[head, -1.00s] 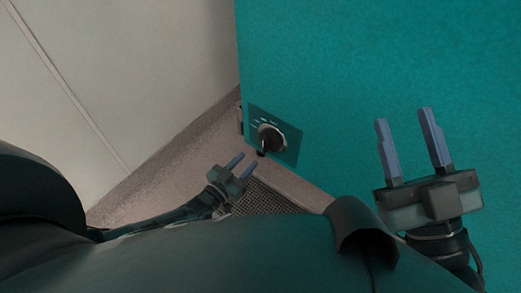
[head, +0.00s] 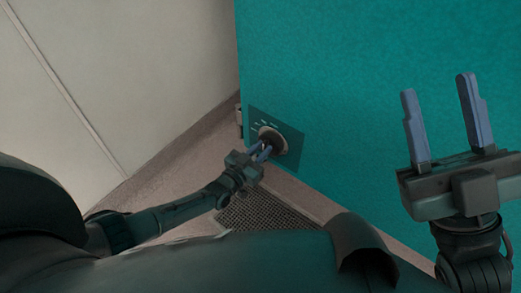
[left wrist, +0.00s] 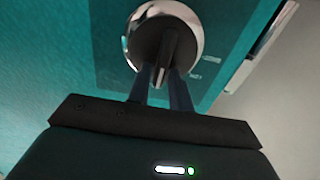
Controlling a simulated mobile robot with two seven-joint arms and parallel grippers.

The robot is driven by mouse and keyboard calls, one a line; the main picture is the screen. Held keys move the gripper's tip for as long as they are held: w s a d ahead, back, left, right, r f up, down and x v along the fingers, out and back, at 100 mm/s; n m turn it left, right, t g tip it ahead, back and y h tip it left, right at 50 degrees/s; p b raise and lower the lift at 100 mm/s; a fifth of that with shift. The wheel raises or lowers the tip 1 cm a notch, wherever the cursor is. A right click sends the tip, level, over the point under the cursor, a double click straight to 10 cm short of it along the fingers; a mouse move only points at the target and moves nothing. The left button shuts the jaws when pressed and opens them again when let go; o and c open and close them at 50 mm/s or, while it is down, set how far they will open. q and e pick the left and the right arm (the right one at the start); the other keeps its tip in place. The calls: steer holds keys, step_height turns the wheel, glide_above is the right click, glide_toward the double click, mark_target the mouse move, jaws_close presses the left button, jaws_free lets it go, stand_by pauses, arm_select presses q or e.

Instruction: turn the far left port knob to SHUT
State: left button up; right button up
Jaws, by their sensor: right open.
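The port knob is a round silver disc with a dark bar handle (left wrist: 168,48), on a darker teal label plate (head: 292,150) low on the teal wall. The silver disc also shows in the head view (head: 277,138). My left gripper (head: 260,151) is at the knob. In the left wrist view its two fingers (left wrist: 160,84) stand either side of the bar's near end. I cannot tell whether they press on it. The small markings on the plate are unreadable, and the fingers partly cover the bar. My right gripper (head: 445,118) is open and empty, away from the knob.
The teal wall (head: 370,100) fills the right side. A pale wall (head: 110,80) stands at the left, with a strip of floor (head: 190,155) between. A dark floor grating (head: 265,212) lies below the knob.

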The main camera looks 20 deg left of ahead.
arm_select(q)
jaws_close()
steer(key=shift+w+a+f+n, duration=0.1)
steer(key=shift+a+f+n, duration=0.2)
steer(key=shift+n, duration=2.7)
steer(key=shift+w+a+f+n, duration=0.1)
steer(key=shift+a+f+n, duration=0.2)
steer(key=shift+n, duration=2.7)
steer(key=shift+w+a+f+n, duration=0.1)
steer(key=shift+a+f+n, duration=0.2)
steer(key=shift+n, duration=2.7)
steer(key=shift+o, duration=1.7)
jaws_free()
